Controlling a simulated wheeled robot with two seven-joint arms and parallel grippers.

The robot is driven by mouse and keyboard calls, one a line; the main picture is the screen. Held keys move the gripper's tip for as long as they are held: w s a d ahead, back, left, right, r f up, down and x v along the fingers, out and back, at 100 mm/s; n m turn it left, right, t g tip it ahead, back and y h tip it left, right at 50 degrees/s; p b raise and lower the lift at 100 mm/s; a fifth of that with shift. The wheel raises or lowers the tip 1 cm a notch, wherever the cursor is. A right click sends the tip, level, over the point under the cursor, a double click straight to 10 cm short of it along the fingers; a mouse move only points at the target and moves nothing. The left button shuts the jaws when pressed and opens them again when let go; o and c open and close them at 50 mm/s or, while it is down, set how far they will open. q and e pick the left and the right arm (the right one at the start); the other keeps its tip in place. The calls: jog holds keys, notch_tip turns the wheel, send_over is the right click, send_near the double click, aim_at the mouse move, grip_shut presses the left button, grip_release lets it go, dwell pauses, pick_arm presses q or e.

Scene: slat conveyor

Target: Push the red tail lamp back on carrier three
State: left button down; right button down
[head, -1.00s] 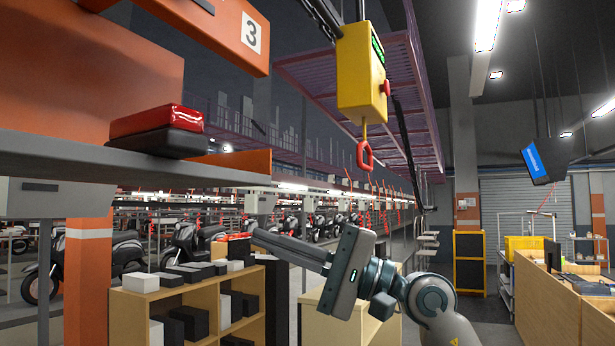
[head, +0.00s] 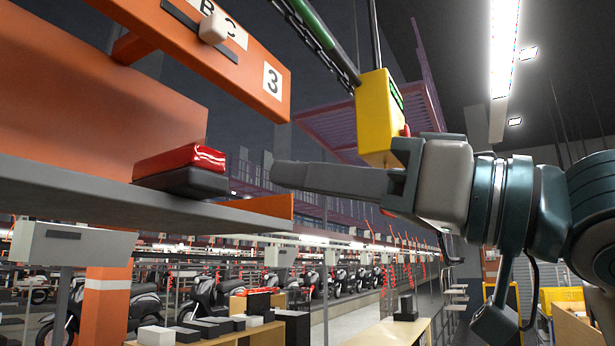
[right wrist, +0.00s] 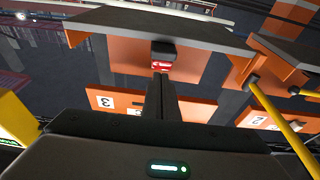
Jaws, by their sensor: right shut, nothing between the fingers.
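The red tail lamp (head: 182,157) has a black base (head: 184,181) and sits on the grey shelf of carrier three (head: 100,188), at the shelf's right part. The carrier's orange beam (head: 190,55) above bears the label 3. My right gripper (head: 274,174) is shut and empty, level with the lamp and to its right, with a gap between them in the head view. In the right wrist view the lamp (right wrist: 161,63) shows just beyond the shut fingertips (right wrist: 160,78); I cannot tell whether they touch. My left gripper is not in view.
A yellow control box (head: 378,118) hangs close behind my right gripper. An orange lip (head: 270,205) stands at the shelf's right end. Below are a wooden rack (head: 255,330) with black and white boxes and a row of scooters (head: 205,290).

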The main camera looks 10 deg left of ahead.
aim_at(217, 177)
jog(key=shift+a, duration=0.1)
jog(key=p+x, duration=0.4)
jog(key=x, duration=0.3)
jog(key=shift+w+a, duration=0.1)
jog(key=shift+a, duration=0.1)
dwell(0.4)
jog(key=shift+w+a+b, duration=0.15)
jog(key=shift+w+a, duration=0.15)
jog(key=shift+a, duration=0.45)
jog(key=shift+w+a+b, duration=0.2)
jog(key=shift+w+a, duration=0.05)
jog(key=shift+a, duration=0.55)
jog(key=shift+w+a+b, duration=0.15)
jog(key=shift+w+a, duration=0.15)
jog(key=shift+a, duration=0.45)
jog(key=shift+w+a, duration=0.25)
jog(key=shift+a, duration=0.45)
jog(key=shift+w+a, duration=0.25)
jog(key=shift+a, duration=0.5)
jog(key=shift+w+a, duration=0.3)
jog(key=shift+a, duration=0.4)
jog(key=shift+b, duration=0.35)
